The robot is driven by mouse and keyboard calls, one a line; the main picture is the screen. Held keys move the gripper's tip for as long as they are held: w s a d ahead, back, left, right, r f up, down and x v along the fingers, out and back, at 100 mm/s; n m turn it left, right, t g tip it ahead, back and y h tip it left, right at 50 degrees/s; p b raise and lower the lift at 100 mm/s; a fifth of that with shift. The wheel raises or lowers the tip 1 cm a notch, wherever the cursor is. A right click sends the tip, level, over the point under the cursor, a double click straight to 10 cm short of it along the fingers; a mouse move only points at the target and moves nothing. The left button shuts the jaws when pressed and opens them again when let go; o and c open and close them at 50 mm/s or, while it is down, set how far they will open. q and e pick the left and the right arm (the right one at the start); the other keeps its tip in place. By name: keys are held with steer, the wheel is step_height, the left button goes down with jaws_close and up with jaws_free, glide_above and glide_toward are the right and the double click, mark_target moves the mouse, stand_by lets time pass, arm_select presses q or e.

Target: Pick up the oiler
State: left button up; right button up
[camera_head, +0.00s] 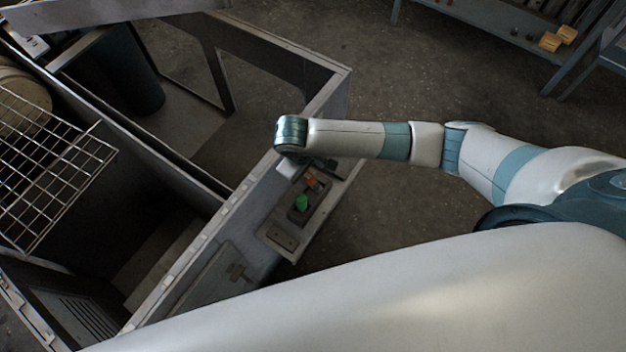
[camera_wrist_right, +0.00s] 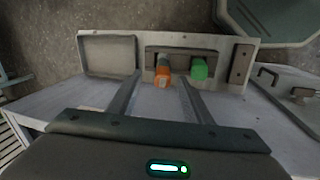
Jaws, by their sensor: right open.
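An orange-topped item (camera_head: 311,181) and a green-topped item (camera_head: 301,202) stand side by side in a dark holder on a pale shelf (camera_head: 280,238). Which of them is the oiler I cannot tell. In the right wrist view the orange item (camera_wrist_right: 162,76) shows between my fingertips, and the green item (camera_wrist_right: 199,69) is just to the right. My right gripper (camera_head: 322,164) is near the shelf's far end; its fingers also show in the wrist view (camera_wrist_right: 159,85), spread apart and empty. The gap to the orange item is hard to judge. My left gripper is out of view.
The shelf sits along the grey wall of a large metal housing (camera_head: 205,240). An empty shallow tray (camera_wrist_right: 108,55) is at the shelf's left end in the wrist view. A wire rack (camera_head: 45,150) lies over the housing's left side. The concrete floor right of the shelf is clear.

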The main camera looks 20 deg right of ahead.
mark_target(310, 178)
steer(key=shift+w+d+f, duration=0.1)
steer(key=shift+f, duration=0.55)
steer(key=shift+w+f+p, duration=0.1)
steer(key=shift+f+p, duration=0.35)
steer(key=shift+f, duration=0.1)
steer(key=x, duration=0.2)
steer(key=p, duration=0.1)
steer(key=shift+w+a+f, duration=0.1)
steer(key=shift+a+f, duration=0.15)
steer(key=shift+f, duration=0.2)
steer(key=shift+d+f, duration=0.1)
steer(key=shift+f, duration=0.55)
jaws_close()
steer(key=shift+r, duration=0.15)
